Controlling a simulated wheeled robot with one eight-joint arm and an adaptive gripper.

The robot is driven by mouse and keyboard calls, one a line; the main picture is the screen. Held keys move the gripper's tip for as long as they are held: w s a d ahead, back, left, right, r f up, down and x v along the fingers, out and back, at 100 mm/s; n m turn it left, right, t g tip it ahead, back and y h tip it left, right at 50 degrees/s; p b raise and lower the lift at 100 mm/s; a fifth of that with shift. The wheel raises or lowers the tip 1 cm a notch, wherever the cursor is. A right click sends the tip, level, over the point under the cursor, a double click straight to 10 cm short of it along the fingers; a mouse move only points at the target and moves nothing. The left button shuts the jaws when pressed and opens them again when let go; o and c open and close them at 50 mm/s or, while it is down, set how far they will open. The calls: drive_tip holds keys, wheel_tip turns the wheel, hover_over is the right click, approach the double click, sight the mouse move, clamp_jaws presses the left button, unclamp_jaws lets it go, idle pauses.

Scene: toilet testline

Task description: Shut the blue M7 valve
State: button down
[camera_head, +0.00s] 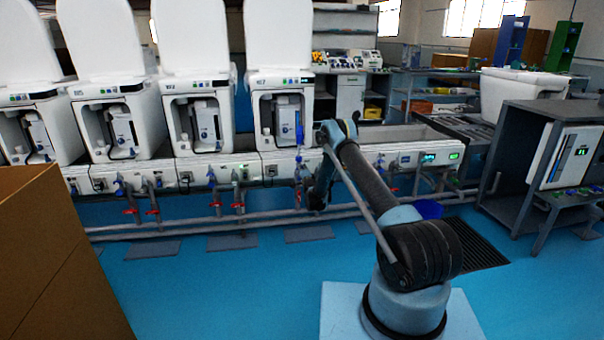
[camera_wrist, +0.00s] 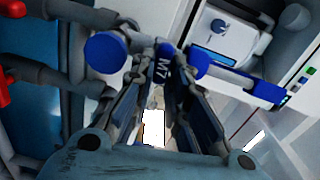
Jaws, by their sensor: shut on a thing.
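The blue M7 valve (camera_wrist: 163,66) shows in the wrist view with white "M7" lettering on its blue middle part. In the head view my gripper (camera_head: 316,192) is low in front of the testline, beside blue fittings. My arm hides part of this spot, and I cannot make out the M7 label there.
Several white toilets (camera_head: 280,90) stand along the testline. Grey pipes with red-handled valves (camera_head: 238,207) run below them. A cardboard box (camera_head: 50,250) stands at the left, and a grey bench (camera_head: 545,120) at the right. The blue floor (camera_head: 220,290) in front is mostly clear.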

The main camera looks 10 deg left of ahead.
drive_tip(key=shift+d+f+m, duration=0.1)
drive_tip(key=shift+d+m, duration=0.2)
drive_tip(key=shift+m, duration=0.3)
drive_tip(key=shift+w, duration=0.1)
drive_tip(key=c, duration=1.6)
unclamp_jaws()
drive_tip(key=shift+f, duration=0.15)
drive_tip(key=shift+o, duration=0.2)
drive_tip(key=shift+a, duration=0.15)
drive_tip(key=v, duration=1.2)
